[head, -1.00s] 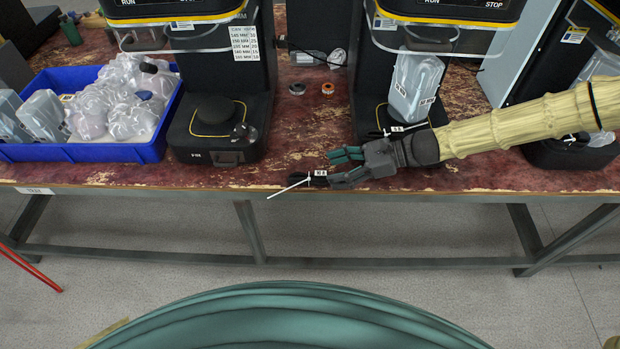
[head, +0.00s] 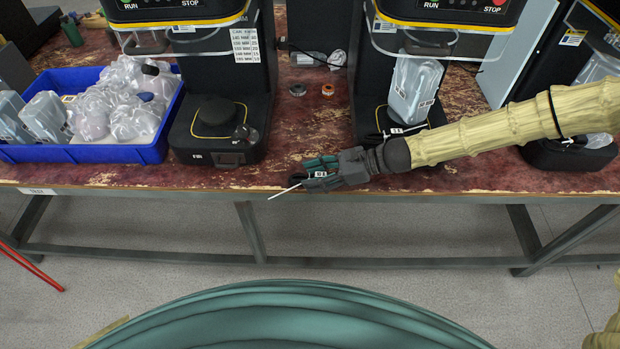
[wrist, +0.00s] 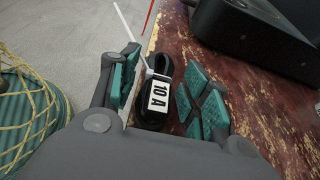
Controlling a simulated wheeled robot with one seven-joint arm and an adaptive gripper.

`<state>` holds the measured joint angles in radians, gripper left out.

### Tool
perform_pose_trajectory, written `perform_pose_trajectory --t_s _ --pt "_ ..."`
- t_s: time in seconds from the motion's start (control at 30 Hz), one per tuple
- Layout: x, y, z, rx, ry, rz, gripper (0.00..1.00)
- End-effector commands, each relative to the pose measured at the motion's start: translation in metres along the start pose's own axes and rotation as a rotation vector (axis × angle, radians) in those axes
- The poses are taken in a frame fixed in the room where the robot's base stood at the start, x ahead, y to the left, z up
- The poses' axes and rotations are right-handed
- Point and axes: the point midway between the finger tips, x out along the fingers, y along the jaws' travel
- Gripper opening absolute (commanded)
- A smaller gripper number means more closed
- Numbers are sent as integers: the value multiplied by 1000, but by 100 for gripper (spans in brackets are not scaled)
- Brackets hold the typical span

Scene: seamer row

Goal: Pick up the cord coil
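The cord coil (wrist: 152,113) is a small black bundle with a white "10 A" label and a white tie whose tail sticks out. It lies near the front edge of the worn red bench top (head: 290,130). My gripper (head: 318,174) is down at the coil, with its teal-padded fingers on either side of it. In the wrist view, my gripper (wrist: 163,85) looks open, with a narrow gap showing between the coil and the right pads. In the head view the fingers hide most of the coil.
A blue bin (head: 85,153) of clear plastic containers stands at the left. Black seamer machines (head: 218,138) stand behind my gripper. A clear container (head: 414,90) sits on one machine, with another tagged dark cord (head: 396,131) at its base. The bench's front edge is close.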

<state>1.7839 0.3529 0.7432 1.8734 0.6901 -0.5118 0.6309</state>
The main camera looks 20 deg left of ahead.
Motion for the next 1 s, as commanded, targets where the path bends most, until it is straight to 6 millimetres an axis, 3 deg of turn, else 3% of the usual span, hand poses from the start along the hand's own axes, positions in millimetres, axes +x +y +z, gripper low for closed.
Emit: perform_pose_trajectory --t_s 0.03,0.17,0.2,0.57,0.83,1.0 --pt "0 0 0 0 0 0 32" --pt "0 0 0 0 0 0 8" --pt "0 0 0 0 0 0 6" --pt "-3 -1 6 -2 0 -1 6" --pt "-14 0 33 -3 0 -1 6" --pt "-14 36 35 3 -2 0 6"
